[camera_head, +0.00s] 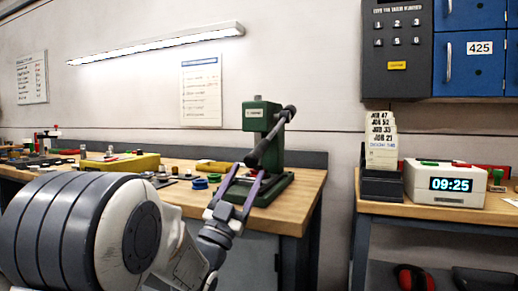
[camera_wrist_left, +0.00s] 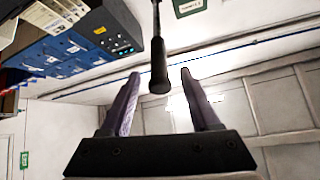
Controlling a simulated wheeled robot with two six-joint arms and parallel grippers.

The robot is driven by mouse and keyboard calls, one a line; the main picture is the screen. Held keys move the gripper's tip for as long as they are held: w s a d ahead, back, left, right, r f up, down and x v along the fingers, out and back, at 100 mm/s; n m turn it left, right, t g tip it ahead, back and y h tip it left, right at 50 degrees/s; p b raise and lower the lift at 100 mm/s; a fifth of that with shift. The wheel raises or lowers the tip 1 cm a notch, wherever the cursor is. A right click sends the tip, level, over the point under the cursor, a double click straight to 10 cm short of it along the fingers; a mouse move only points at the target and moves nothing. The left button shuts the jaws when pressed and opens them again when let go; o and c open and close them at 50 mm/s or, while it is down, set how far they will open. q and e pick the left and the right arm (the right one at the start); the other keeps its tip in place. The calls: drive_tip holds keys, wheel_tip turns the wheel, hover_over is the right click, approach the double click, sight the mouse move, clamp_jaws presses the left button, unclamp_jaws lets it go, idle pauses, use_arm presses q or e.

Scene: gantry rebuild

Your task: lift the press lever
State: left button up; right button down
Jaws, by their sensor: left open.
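The green press (camera_head: 262,130) stands on the wooden bench near its right end. Its dark lever (camera_head: 271,142) slopes from the hub at upper right down to a thick grip at lower left. My left gripper (camera_head: 243,174) is open in front of the press, with its purple fingers pointing up toward the lever's grip end. In the left wrist view the lever (camera_wrist_left: 159,62) hangs down, its grip end between the lines of the two open fingers (camera_wrist_left: 160,90). I cannot tell whether they touch it. My right gripper is in neither view.
The wooden bench (camera_head: 306,183) holds blue rings (camera_head: 200,183) and a yellow box (camera_head: 120,162) left of the press. A second bench at right carries a clock (camera_head: 446,184) and a card rack (camera_head: 381,186). A gap separates the benches.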

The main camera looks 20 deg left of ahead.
sight(263, 142)
use_arm(q)
drive_tip(key=x, duration=0.8)
drive_tip(key=shift+w+d+r+p, duration=0.15)
drive_tip(key=shift+w+p, duration=0.1)
drive_tip(key=shift+p, duration=0.05)
clamp_jaws()
idle(1.0)
